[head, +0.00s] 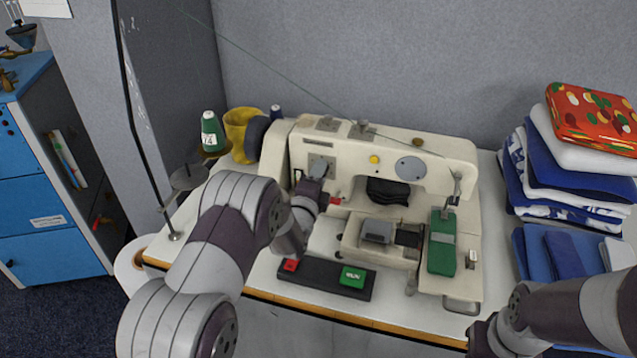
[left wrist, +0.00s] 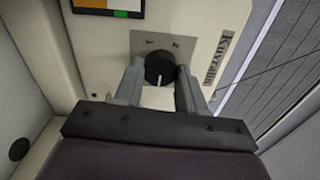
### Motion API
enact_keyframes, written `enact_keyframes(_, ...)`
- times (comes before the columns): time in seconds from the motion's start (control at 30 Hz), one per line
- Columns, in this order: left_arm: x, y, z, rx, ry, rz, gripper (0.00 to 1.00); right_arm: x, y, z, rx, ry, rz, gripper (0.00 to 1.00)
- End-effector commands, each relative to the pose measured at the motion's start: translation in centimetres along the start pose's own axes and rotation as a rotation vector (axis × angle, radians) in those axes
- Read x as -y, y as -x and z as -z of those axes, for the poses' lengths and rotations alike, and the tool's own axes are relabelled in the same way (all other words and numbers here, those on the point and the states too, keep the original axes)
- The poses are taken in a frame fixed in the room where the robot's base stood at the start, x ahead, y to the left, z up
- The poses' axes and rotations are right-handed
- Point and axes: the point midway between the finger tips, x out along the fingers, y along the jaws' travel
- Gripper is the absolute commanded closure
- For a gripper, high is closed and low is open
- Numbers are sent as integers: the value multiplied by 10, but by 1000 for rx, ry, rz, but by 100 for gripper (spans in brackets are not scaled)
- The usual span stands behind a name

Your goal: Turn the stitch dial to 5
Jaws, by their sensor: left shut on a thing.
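The stitch dial (left wrist: 159,68) is a round black knob on a grey square plate (left wrist: 181,47) on the cream sewing machine (head: 430,147). In the left wrist view a white pointer line on it points down the picture, towards my gripper's palm. The plate's marks are too small to read. My left gripper (left wrist: 159,85) is shut on the dial, one grey finger on each side of it. In the head view my left gripper (head: 312,192) is at the left end of the machine and the dial is hidden there. My right arm shows at the lower right, but its fingers do not.
A black pedal bar (head: 322,279) with red and green buttons lies in front of the machine. Folded fabrics (head: 567,170) fill the right end. A thin dark stand rises at left.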

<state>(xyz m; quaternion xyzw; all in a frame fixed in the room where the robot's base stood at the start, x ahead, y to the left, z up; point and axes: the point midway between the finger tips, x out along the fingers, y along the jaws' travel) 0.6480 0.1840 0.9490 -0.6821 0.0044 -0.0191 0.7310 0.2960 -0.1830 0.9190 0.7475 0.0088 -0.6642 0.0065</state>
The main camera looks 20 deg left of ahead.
Motion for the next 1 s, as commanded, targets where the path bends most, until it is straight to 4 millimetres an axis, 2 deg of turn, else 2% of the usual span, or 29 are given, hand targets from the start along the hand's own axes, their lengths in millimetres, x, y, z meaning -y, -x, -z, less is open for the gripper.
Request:
enact_keyframes(0.1, -6, 1, 1, -3, -105, -3, 91, 0, -14, -2, 0, 0, 0, 100)
enact_keyframes(0.5, -6, 1, 0, -11, -397, -4, 91, 0, -36, -4, 0, 0, 0, 100)
enact_keyframes(1.0, -4, 1, 0, -14, -521, -6, 91, 0, -44, -5, 0, 0, 0, 100)
